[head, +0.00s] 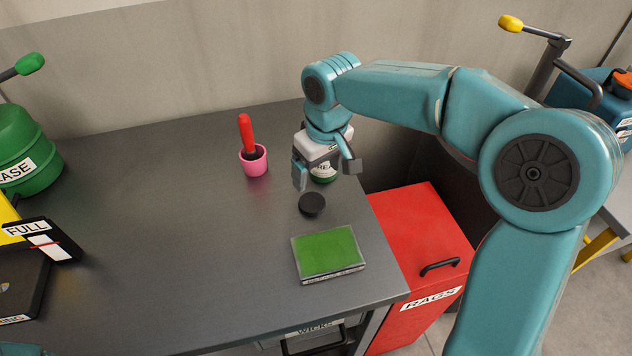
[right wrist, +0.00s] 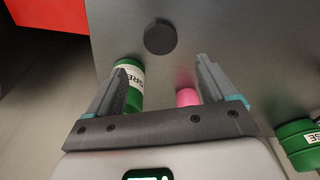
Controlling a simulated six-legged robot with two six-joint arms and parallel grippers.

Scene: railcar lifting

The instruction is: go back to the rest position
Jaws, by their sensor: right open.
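My right gripper (head: 326,178) hangs over the right part of the dark workbench (head: 150,190), with its fingers spread and nothing between them. Its two fingers also show in the right wrist view (right wrist: 162,80), wide apart. A green jar with a white label (head: 323,172) stands just behind the gripper, partly hidden by it; in the right wrist view the jar (right wrist: 132,85) shows beside the left-hand finger. I cannot tell whether they touch. A black round disc (head: 312,204) lies on the bench in front of the gripper. My left gripper is not in view.
A pink cup (head: 254,162) holds a red-handled tool. A green pad in a grey tray (head: 330,252) lies near the front right edge. A red RAGS bin (head: 425,240) stands right of the bench. Green and yellow containers stand at left; the bench's middle is clear.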

